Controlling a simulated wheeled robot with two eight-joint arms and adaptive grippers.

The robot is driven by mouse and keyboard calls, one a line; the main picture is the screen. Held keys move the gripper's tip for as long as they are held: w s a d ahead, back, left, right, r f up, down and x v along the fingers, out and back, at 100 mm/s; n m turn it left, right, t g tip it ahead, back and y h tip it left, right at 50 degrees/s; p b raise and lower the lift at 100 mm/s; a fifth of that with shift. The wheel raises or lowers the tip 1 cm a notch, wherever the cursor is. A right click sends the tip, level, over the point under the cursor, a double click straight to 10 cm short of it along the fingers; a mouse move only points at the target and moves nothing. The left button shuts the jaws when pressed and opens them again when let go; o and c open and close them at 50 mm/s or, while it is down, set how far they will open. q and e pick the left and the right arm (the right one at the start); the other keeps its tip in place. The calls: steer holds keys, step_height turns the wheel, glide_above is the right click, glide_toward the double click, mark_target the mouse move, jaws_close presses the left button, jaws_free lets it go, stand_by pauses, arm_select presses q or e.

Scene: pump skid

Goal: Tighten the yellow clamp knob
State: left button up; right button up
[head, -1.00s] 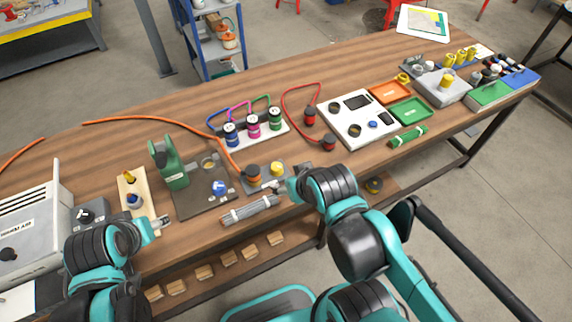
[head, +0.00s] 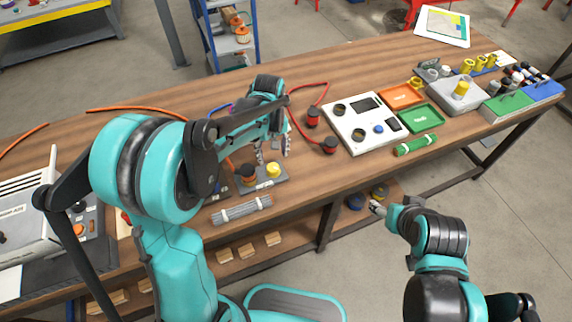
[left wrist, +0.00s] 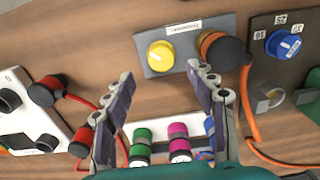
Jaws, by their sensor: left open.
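The yellow clamp knob (head: 273,170) sits on a small grey plate at the table's front edge, beside a black and orange connector (head: 247,174). My left gripper (head: 273,150) is open and empty, just behind the knob in the head view. In the left wrist view the fingers of my left gripper (left wrist: 161,76) are spread, with the knob beyond and between their tips, apart from them. My right gripper (head: 377,208) is beyond the table's front edge; its jaws are too small to read.
An orange cable (left wrist: 245,105) runs from the connector. Green and pink cylinders (left wrist: 178,140) stand near the left fingers. A red connector (head: 329,145) and a white panel (head: 361,141) lie to the right. A grey bundle (head: 240,209) lies in front.

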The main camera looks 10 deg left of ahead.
mark_target(273, 167)
arm_select(q)
step_height(273, 167, down, 7)
steer(key=shift+r+b, duration=0.1)
steer(key=shift+b, duration=1.1)
steer(key=c, duration=1.2)
